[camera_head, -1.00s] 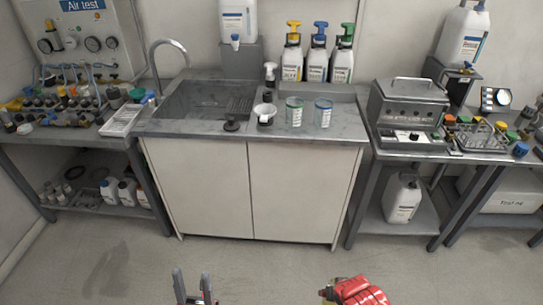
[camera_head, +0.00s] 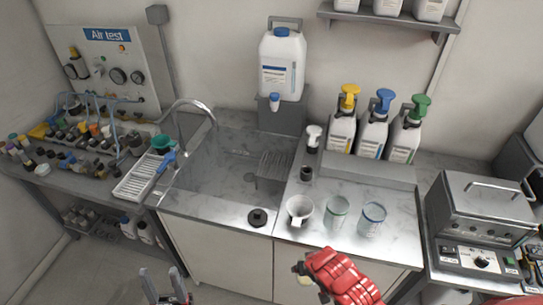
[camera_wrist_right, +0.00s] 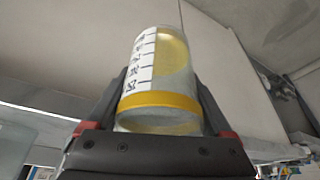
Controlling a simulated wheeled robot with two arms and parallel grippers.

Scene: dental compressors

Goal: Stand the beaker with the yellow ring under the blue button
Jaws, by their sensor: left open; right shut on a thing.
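The beaker with the yellow ring (camera_wrist_right: 158,100) is clear with a white marked scale. In the right wrist view my right gripper (camera_wrist_right: 165,112) is shut on it. In the head view my right gripper (camera_head: 305,270) is in front of the counter at the bottom, with the beaker mostly hidden. My left gripper (camera_head: 165,285) is open and empty at the bottom left. A blue button (camera_head: 274,98) shows on the tap of the white canister (camera_head: 283,60) behind the sink. A blue pump top (camera_head: 385,98) is on the middle bottle (camera_head: 372,138) at right.
On the counter (camera_head: 330,248) stand a white cup (camera_head: 299,210), a green-rimmed beaker (camera_head: 337,212) and a blue-rimmed beaker (camera_head: 372,219). A black stopper (camera_head: 258,218) lies by the sink (camera_head: 220,180). A curved faucet (camera_head: 195,105) rises at left. A metal device (camera_head: 480,220) stands at right.

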